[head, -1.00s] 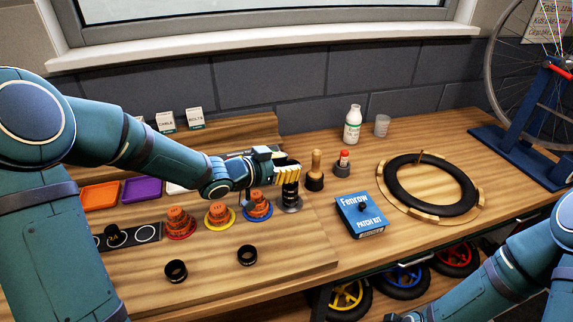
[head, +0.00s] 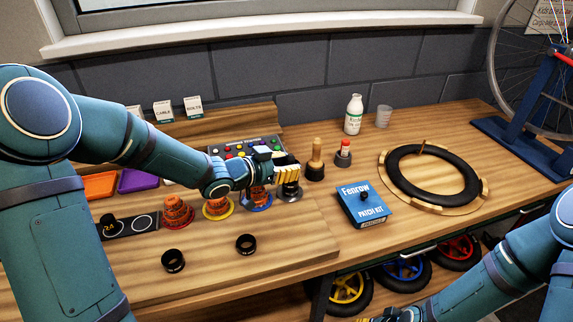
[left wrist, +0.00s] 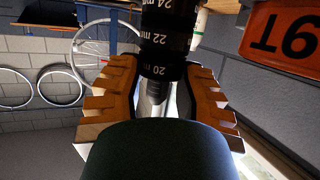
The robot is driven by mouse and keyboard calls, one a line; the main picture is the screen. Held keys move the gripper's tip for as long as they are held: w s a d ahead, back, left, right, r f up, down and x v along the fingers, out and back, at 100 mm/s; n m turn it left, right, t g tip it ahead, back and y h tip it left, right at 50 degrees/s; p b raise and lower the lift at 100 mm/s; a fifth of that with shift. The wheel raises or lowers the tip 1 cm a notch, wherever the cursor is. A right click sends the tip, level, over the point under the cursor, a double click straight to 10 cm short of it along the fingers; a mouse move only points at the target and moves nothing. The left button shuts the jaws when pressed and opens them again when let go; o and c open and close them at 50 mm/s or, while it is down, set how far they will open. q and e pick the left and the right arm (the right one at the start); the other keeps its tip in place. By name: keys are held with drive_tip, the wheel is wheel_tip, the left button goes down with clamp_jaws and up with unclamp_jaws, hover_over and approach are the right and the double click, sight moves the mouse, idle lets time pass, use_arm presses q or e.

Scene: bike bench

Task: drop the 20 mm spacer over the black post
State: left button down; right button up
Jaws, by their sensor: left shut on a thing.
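My left gripper (head: 288,174) is shut on the 20 mm spacer (left wrist: 158,72), a black ring with white lettering, at the black post. The left wrist view is upside down. There the fingers of my left gripper (left wrist: 157,100) flank the spacer, and the 22 mm ring (left wrist: 164,42) and 24 mm ring sit in line below it, looking touching. A grey tip shows beyond the spacer, apparently the post's top. In the head view the stack (head: 290,188) stands on a round silver base (head: 290,196), its top hidden by my fingers. My right gripper is not clearly visible.
Two loose black rings (head: 173,261) (head: 246,244) lie at the bench front. Orange cone stacks (head: 178,212) stand left of the post. A wooden-handled tool (head: 315,160), a red-capped item (head: 344,152) and a blue patch kit (head: 362,205) stand to the right.

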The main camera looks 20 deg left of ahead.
use_arm(q)
drive_tip(key=c, duration=0.6)
unclamp_jaws()
drive_tip(key=v, duration=1.2)
drive_tip(key=shift+s, duration=0.1)
